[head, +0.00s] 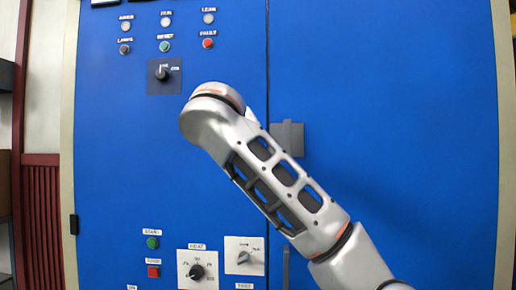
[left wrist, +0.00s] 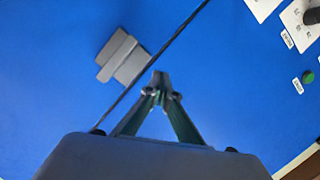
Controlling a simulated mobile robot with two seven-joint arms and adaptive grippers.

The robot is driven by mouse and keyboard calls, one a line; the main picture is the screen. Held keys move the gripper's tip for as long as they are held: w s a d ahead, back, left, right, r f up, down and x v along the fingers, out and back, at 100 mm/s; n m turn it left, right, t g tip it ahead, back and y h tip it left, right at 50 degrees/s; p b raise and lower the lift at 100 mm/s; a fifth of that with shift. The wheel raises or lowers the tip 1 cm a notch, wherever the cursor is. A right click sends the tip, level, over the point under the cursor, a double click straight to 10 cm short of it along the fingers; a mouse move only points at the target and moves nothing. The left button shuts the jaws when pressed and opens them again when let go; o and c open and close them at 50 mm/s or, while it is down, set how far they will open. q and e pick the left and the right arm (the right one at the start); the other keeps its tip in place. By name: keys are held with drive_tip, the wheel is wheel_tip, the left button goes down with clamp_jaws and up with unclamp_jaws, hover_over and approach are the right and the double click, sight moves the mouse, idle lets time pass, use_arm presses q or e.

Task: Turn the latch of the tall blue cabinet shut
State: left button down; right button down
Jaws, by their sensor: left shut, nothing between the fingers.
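The tall blue cabinet (head: 400,60) fills most of the head view, with a vertical seam between its two doors. A grey latch block (head: 287,138) sits at the seam, mostly on the right door, its left side close to my arm. In the left wrist view the latch (left wrist: 123,56) shows as a grey plate with a raised strip, beside the dark seam. My left gripper (left wrist: 160,78) is shut and empty, in front of the blue door across the seam from the latch, apart from it in the picture. The gripper is hidden in the head view. My right gripper is not visible.
A rotary switch (head: 162,73) and lamps are on the upper left door. Lower down are a green button (head: 152,243), a red button (head: 153,271) and two knob panels (head: 197,270). A grey vertical bar (head: 286,268) shows low near the seam.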

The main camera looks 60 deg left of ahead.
use_arm(q)
drive_tip(key=shift+s+d+f, duration=0.1)
drive_tip(key=shift+s+d, duration=0.3)
drive_tip(key=shift+s, duration=0.35)
drive_tip(key=shift+s+d+f, duration=0.1)
drive_tip(key=shift+s+d, duration=0.3)
drive_tip(key=shift+s, duration=0.35)
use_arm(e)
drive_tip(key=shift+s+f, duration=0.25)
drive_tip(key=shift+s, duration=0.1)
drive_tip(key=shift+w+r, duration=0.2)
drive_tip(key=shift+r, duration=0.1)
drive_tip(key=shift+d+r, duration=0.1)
